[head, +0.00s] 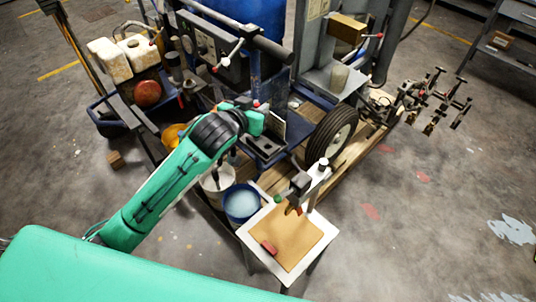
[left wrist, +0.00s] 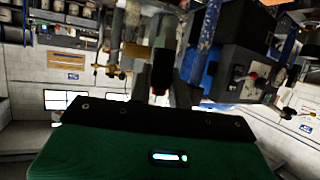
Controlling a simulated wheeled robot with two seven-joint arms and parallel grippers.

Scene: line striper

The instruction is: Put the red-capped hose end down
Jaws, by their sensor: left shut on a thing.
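My left gripper (head: 262,118) reaches in from the left to the front of the blue and grey machine. It is shut on the red-capped hose end, which is mostly hidden; a small red spot (head: 256,103) shows right by the jaws and looks like its cap. In the left wrist view a dark upright piece (left wrist: 162,72) with a dull reddish tint stands beyond the gripper body; I cannot tell whether it is a finger or the hose end. My right gripper is not in view.
The machine's black wheel (head: 332,132) stands right of the gripper. A white bucket (head: 217,180) and a blue bucket (head: 242,203) stand below it. A small white table (head: 252,236) with a tan board and a red block stands in front. White jugs (head: 108,60) sit at the left. Open floor lies right.

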